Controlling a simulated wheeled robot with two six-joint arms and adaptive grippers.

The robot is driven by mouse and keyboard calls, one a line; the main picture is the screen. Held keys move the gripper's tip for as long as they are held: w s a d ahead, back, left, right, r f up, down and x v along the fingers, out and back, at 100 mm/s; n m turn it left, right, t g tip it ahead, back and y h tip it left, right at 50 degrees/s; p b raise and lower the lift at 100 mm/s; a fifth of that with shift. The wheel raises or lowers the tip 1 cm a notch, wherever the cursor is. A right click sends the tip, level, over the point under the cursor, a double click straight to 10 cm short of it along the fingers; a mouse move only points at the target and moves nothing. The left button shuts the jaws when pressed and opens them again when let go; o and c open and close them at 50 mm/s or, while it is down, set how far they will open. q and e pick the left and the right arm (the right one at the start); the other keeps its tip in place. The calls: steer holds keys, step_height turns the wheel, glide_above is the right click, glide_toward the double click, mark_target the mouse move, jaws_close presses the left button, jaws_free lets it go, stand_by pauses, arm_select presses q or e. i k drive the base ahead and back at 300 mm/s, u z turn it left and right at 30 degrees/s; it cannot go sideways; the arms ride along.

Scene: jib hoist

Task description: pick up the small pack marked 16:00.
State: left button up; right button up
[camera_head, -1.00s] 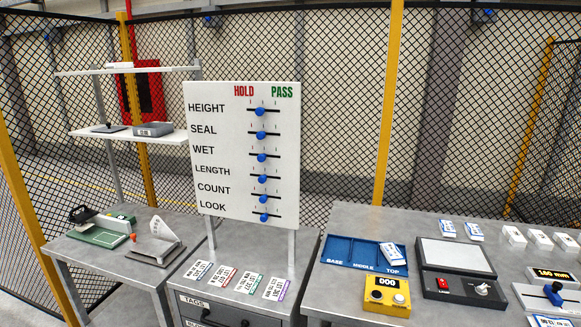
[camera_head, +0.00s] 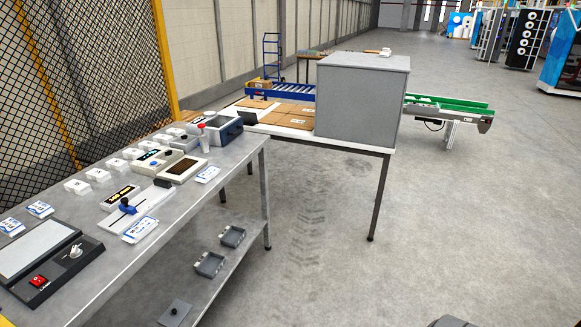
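Two small white packs with blue print, a nearer one (camera_head: 12,226) and a farther one (camera_head: 39,208), lie at the left end of the grey bench (camera_head: 100,272), behind the light panel (camera_head: 36,247). Another white and blue pack (camera_head: 140,229) lies by the slide gauge (camera_head: 128,206), and one more (camera_head: 208,174) lies near the bench's right edge. Their print is too small to read, so I cannot tell which is marked 16:00.
Several white blocks (camera_head: 97,175) line the bench's back. Beyond is a table with a large grey box (camera_head: 362,98) and brown cartons (camera_head: 293,115), then a green conveyor (camera_head: 445,108). Open floor (camera_head: 470,220) lies right.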

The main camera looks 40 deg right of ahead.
mark_target(207, 176)
steer(key=z, duration=0.9)
steer(key=k, duration=0.3)
steer(key=z, duration=1.3)
steer(key=i, duration=1.85)
steer(key=z, duration=0.25)
steer(key=i, duration=1.25)
steer(key=u, duration=1.05)
steer(key=i, duration=0.75)
steer(key=u, duration=0.85)
